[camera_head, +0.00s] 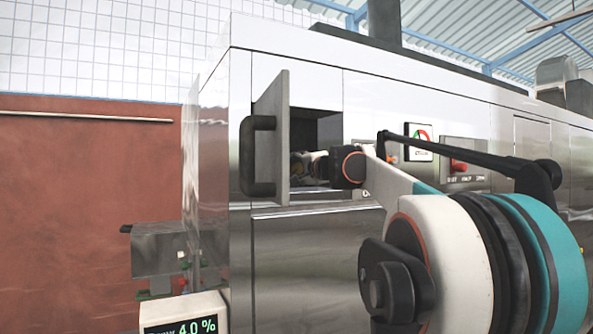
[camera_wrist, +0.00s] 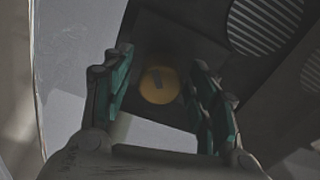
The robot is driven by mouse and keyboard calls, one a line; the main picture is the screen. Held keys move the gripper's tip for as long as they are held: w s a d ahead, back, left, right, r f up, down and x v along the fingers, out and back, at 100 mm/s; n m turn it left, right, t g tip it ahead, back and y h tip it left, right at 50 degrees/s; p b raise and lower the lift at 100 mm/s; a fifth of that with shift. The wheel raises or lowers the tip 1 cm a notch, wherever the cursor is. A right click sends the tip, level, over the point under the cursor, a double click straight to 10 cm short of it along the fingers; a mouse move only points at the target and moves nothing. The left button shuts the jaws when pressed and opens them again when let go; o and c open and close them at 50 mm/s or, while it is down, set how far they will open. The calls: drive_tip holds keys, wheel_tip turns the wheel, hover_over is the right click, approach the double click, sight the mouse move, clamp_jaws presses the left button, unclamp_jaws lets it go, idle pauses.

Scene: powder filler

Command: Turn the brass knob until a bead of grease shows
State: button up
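The brass knob (camera_wrist: 158,85) shows in the wrist view as a round yellow-brown disc with a dark mark at its centre. It lies ahead of my gripper (camera_wrist: 162,88), between the two green-padded fingers as seen in the picture. The fingers are apart and I see nothing held between them. I cannot tell how far the knob is from the fingertips. In the head view my arm reaches into an open compartment (camera_head: 325,130) of the steel machine, and the gripper and knob are mostly hidden there. I see no bead of grease.
A grey door (camera_head: 284,140) with a black handle (camera_head: 258,155) stands open at the compartment's left side. A gauge (camera_head: 418,141) and a panel with a red switch (camera_head: 459,165) are to the right. A display (camera_head: 185,322) reading 40 % is at lower left. Ribbed round parts (camera_wrist: 265,25) are near the fingers.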

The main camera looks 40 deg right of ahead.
drive_tip(key=v, duration=0.7)
drive_tip(key=shift+s, duration=0.25)
drive_tip(key=shift+f, duration=0.1)
idle(0.5)
